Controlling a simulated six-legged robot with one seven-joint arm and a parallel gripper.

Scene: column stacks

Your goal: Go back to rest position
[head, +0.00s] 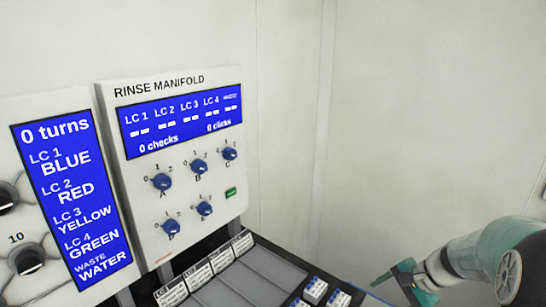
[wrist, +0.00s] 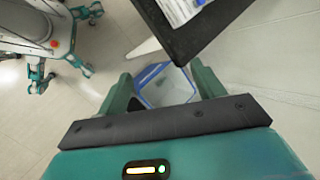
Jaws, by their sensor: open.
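My gripper (head: 394,286) is at the lower right of the head view, at the right edge of the dark bench tray, near its white-and-blue blocks. Its jaws point left and are apart, with nothing between them. In the wrist view my gripper (wrist: 162,82) shows two green fingers spread wide. A clear, blue-edged container (wrist: 165,88) shows beyond the gap between them, lower down and not held.
The rinse manifold panel (head: 180,215) with blue knobs stands at the left beside a blue text screen (head: 70,195). The dark tray (head: 255,280) holds labelled cards and small blocks (head: 315,290). A dark edge (wrist: 200,30) is close above the fingers. The wall at right is bare.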

